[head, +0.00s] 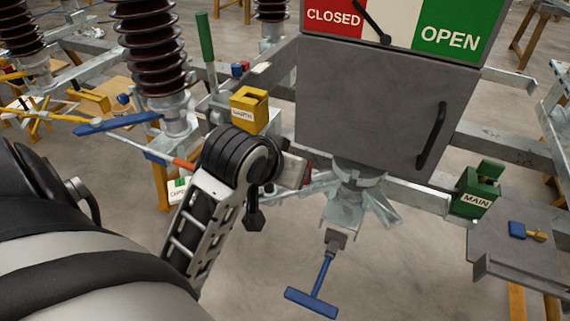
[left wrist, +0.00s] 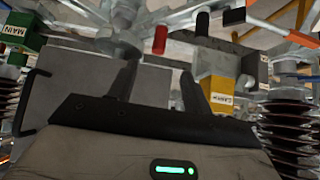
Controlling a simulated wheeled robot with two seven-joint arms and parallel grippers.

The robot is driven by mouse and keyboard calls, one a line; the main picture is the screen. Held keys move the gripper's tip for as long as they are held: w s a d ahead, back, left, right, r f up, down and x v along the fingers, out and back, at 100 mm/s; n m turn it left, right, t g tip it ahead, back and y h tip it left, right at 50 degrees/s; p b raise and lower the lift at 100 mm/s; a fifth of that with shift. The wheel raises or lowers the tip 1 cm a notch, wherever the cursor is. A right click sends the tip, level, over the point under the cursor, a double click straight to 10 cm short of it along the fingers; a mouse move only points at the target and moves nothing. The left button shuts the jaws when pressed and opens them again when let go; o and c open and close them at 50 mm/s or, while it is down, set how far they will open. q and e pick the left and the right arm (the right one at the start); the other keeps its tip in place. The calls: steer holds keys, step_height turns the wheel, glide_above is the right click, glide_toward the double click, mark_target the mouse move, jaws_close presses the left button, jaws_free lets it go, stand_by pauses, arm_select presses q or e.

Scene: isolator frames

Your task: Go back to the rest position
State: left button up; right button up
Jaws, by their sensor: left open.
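My left arm comes in from the left in the head view and bends at a dark joint in front of the steel frame. My left gripper shows in the left wrist view (left wrist: 158,78), with two dark fingers apart and nothing seen between them. In the head view the gripper is mostly hidden beyond the arm's joint, and I cannot make out its fingers. My right gripper is in neither view.
Near the arm stand a yellow lock block (head: 248,110), brown insulators (head: 155,45) and a grey cabinet (head: 375,105) with a CLOSED/OPEN dial. A blue T-handle (head: 312,302) hangs below. A green MAIN block (head: 475,190) and a shelf (head: 520,262) are at right.

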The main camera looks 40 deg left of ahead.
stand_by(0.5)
arm_select(q)
steer(key=d+f+m+h, duration=0.25)
steer(key=d+f, duration=0.25)
steer(key=f, duration=0.7)
steer(key=s+d+f+m+h, duration=0.1)
steer(key=s+d+f, duration=0.2)
steer(key=s+f, duration=0.1)
steer(key=s+d+f+m+t+h, duration=0.1)
steer(key=s+d+f, duration=0.2)
steer(key=f, duration=0.4)
steer(key=shift+s+d+f+m+t, duration=0.15)
steer(key=shift+s+d+m+t, duration=0.2)
steer(key=shift+s, duration=0.45)
steer(key=shift+w, duration=0.1)
steer(key=shift+c, duration=1.2)
steer(key=shift+a, duration=0.1)
steer(key=shift+c, duration=0.3)
